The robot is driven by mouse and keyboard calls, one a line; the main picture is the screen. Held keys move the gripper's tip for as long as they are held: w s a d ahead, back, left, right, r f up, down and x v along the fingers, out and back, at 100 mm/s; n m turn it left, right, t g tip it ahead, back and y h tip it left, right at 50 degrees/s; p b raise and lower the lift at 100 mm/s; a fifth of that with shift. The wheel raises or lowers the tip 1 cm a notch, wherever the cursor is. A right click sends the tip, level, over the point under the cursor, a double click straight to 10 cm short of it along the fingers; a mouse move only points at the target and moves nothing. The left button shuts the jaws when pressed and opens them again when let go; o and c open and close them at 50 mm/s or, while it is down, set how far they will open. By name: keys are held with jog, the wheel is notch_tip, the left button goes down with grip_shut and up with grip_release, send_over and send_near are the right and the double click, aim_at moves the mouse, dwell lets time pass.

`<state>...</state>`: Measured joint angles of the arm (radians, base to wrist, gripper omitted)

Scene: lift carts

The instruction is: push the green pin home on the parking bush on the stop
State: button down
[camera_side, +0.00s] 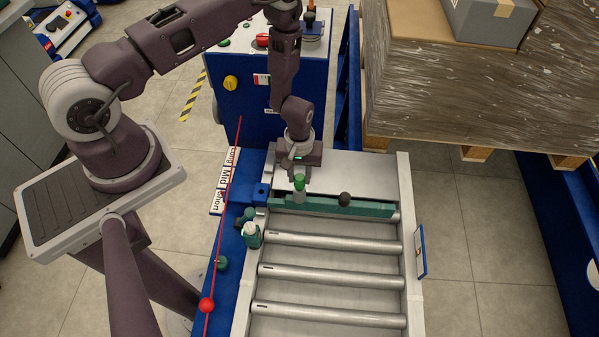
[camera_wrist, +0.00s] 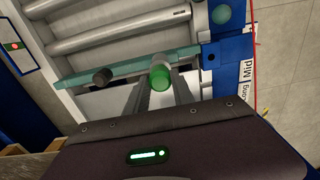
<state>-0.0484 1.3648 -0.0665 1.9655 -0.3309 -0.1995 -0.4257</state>
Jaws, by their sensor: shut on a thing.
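My gripper (camera_side: 297,174) is shut on the green pin (camera_side: 299,182) from above. The pin has a bright green round head and a pale grey lower part. It stands about upright at the left part of the teal stop bar (camera_side: 320,207). In the wrist view the green head (camera_wrist: 160,77) sits between my two fingers (camera_wrist: 160,92). The pin and fingers hide what lies below, so I cannot tell how deep the pin sits or see the parking bush clearly. A dark round knob (camera_side: 344,199) stands on the stop to the right; it also shows in the wrist view (camera_wrist: 102,76).
Steel rollers (camera_side: 330,275) lie in front of the stop. Teal knobbed parts (camera_side: 251,235) sit on the blue left rail. A red line with a red ball (camera_side: 206,304) runs along the left. Labels (camera_side: 225,180) stand beside it. A wrapped pallet load (camera_side: 470,80) is behind right.

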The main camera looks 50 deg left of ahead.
jog(key=shift+f, duration=0.9)
jog(key=c, duration=1)
grip_release()
notch_tip(320, 180, up, 7)
jog(key=shift+r, duration=0.1)
